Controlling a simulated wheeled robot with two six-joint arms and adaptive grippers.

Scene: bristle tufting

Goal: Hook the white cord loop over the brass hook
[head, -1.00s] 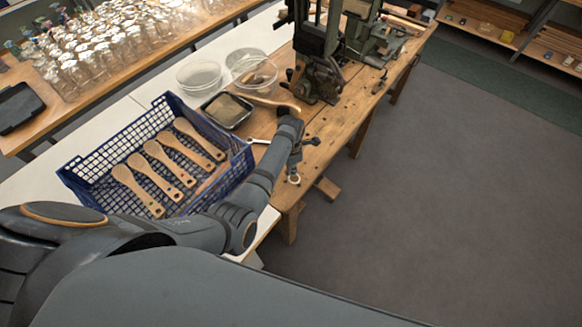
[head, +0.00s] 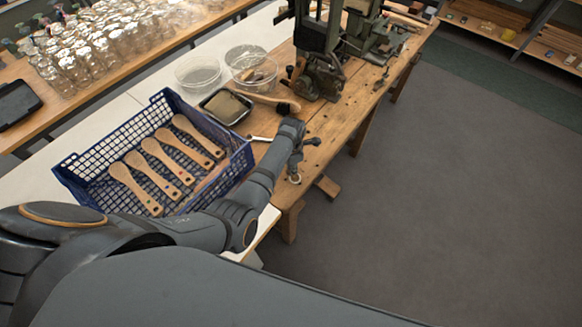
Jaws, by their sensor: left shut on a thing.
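My left gripper (head: 296,170) points down at the near right corner of the wooden workbench (head: 333,128). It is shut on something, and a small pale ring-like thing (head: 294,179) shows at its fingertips. It is too small to tell whether this is the white cord loop. I cannot make out the brass hook; the gripper and wrist hide part of the bench there. My right gripper is out of view.
A blue crate (head: 84,189) with several wooden paddles stands left of my forearm. A black tray (head: 243,116), a wooden-handled brush (head: 262,99) and clear dishes (head: 198,73) lie beyond. A dark machine (head: 320,70) stands farther back. Floor is clear at right.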

